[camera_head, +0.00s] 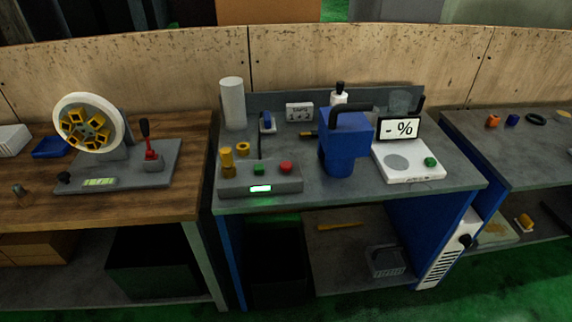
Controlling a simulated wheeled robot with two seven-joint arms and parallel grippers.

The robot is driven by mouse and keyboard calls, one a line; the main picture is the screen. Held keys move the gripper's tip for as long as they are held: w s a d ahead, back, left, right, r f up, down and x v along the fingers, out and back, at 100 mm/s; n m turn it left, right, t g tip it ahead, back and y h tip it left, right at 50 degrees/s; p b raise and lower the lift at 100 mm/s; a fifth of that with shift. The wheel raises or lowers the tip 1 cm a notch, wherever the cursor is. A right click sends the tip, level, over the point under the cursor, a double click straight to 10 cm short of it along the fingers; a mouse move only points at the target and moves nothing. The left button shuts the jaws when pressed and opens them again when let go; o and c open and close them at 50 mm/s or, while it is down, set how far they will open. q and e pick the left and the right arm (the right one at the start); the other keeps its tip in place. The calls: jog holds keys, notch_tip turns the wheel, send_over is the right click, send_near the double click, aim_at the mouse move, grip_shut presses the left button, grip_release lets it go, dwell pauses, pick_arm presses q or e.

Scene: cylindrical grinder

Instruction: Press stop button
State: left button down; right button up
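A grey control box (232,182) sits at the front left of the middle table. On its top are a red button (286,167) at the right and a green button (258,169) in the middle. A yellow knob-like part (227,158) stands at its left end. A small green-lit display (260,188) is on its front face. The red button is in plain view with nothing over it. No label can be read on it. Neither of my grippers shows in this view.
A blue machine with a black handle (345,142) stands right of the control box. A white cylinder (232,103) stands behind the box. A wheel device (90,122) is on the left wooden table.

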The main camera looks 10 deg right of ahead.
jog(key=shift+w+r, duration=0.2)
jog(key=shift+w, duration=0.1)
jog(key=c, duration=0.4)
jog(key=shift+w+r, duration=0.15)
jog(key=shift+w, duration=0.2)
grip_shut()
